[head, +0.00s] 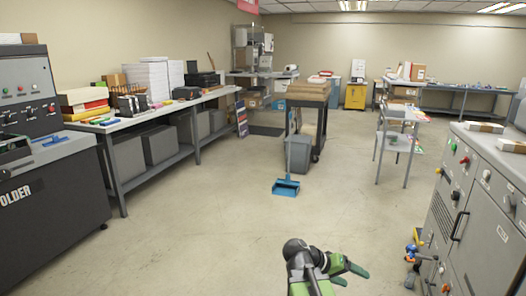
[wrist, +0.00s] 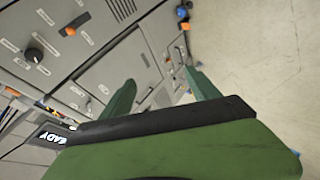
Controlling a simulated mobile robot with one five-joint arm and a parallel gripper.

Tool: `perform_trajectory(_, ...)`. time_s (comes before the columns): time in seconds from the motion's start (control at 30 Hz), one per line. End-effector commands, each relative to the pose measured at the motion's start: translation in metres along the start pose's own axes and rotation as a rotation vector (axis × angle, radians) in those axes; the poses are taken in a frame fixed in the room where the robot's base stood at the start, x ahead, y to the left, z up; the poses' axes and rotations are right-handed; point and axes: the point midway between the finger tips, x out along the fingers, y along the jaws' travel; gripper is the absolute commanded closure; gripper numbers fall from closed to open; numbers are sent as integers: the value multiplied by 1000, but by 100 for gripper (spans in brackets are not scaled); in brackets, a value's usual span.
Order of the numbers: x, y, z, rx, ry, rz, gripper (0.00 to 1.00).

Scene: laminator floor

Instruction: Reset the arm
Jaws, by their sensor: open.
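My gripper (head: 347,268) is at the bottom middle of the head view, held out in front of me above the bare floor. Its green fingers point to the right and are spread apart with nothing between them. In the wrist view my gripper (wrist: 160,92) also shows two separate green fingers. Behind them is a grey machine with knobs, an orange button and a panel sign, seen at a tilt. No touch between my gripper and anything else shows.
A grey control cabinet (head: 470,205) stands close on the right, with small tools (head: 412,258) at its side. A folder machine (head: 50,200) stands on the left. A blue dustpan (head: 286,187) and a grey bin (head: 300,153) are ahead. The middle floor (head: 200,240) is clear.

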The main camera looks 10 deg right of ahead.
Motion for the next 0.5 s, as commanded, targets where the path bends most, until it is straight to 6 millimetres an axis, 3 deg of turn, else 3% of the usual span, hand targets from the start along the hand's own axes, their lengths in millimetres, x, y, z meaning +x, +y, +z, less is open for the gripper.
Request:
perform_trajectory(0.03,-18,-35,9,-47,-12,-101,30)
perform_trajectory(0.1,-40,-77,25,-114,-42,-242,30)
perform_trajectory(0.2,-71,-126,48,-200,-83,-421,30)
perform_trajectory(0.3,-100,-162,70,-279,-126,-593,30)
perform_trajectory(0.5,-157,-210,107,-444,-184,-941,30)
